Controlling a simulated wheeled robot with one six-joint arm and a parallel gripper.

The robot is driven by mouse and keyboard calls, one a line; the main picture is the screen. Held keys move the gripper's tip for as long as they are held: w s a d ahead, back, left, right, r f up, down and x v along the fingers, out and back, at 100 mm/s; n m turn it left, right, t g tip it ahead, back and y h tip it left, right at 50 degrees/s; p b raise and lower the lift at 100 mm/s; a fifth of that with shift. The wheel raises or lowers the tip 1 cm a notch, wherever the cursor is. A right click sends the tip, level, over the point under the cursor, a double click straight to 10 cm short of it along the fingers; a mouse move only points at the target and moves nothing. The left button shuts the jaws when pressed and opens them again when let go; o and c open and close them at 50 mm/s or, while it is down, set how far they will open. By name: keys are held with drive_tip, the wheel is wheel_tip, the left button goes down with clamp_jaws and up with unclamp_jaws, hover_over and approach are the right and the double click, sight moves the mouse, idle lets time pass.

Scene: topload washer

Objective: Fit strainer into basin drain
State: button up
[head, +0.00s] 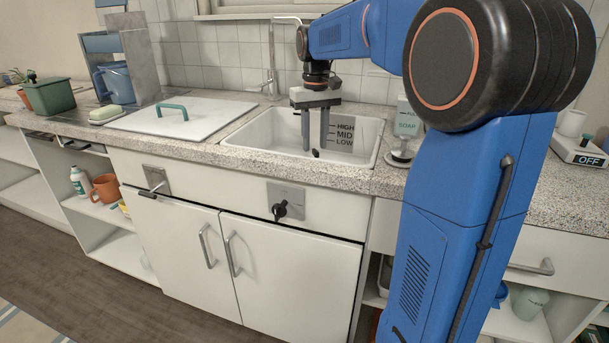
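The white basin (258,143) is set into the speckled counter, with HIGH, MID and LOW marks on its inner wall. My gripper (315,147) points straight down inside the basin, its two grey fingers apart with a clear gap between them. A small dark upright piece (316,153) shows low between the fingertips, touching neither visibly. It may be the strainer's knob, but I cannot tell. The drain and the basin floor are hidden behind the basin's front rim.
A faucet (270,60) rises behind the basin. A white lid (182,121) with a teal handle lies left of the basin. A soap dispenser (404,135) stands close to its right. A black knob (280,210) juts from the front panel below.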

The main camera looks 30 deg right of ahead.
sight(316, 150)
drive_tip(key=shift+w+d+f, duration=0.1)
drive_tip(key=shift+d+f, duration=0.05)
drive_tip(key=shift+f, duration=0.9)
drive_tip(key=shift+w+d+f, duration=0.1)
drive_tip(key=shift+f, duration=0.9)
clamp_jaws()
drive_tip(key=shift+r, duration=0.1)
